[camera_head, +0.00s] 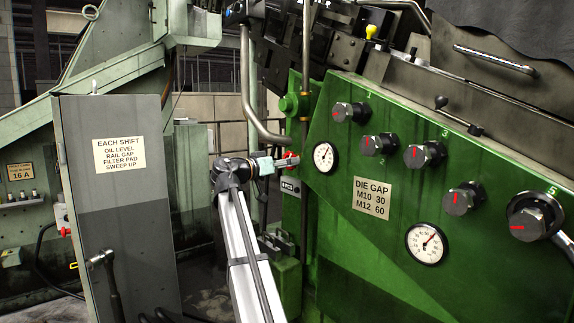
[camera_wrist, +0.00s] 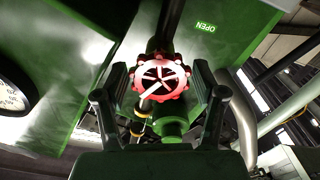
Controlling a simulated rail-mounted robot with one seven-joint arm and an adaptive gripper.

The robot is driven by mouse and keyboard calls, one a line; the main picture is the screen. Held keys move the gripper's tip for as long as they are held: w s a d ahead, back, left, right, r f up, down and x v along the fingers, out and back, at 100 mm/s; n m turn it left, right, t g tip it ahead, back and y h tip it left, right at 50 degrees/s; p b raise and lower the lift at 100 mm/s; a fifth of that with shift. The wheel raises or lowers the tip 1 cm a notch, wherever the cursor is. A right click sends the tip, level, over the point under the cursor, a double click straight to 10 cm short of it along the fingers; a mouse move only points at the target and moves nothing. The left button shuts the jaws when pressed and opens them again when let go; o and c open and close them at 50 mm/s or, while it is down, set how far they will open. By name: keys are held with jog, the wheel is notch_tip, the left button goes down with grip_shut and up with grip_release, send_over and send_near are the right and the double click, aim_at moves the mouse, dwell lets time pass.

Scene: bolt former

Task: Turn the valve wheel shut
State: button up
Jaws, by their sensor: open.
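The red valve wheel (camera_wrist: 161,77) is face-on in the wrist view, mounted on a green valve body (camera_wrist: 172,124). A white stripe runs across its hub. My gripper (camera_wrist: 159,88) is open, one finger on each side of the wheel in that view. I cannot tell whether the fingers touch the rim. In the head view my gripper (camera_head: 273,163) points right at the wheel (camera_head: 291,160), which shows only as a small red patch beside the green machine. The gripper hides part of it.
A sign reading OPEN (camera_wrist: 205,27) is on the green panel. In the head view, a gauge (camera_head: 324,157) and several dark knobs with red marks, one of them close by (camera_head: 350,113), stand to the right. A grey cabinet (camera_head: 118,205) stands to the left of my arm.

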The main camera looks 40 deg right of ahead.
jog(key=a, duration=1.2)
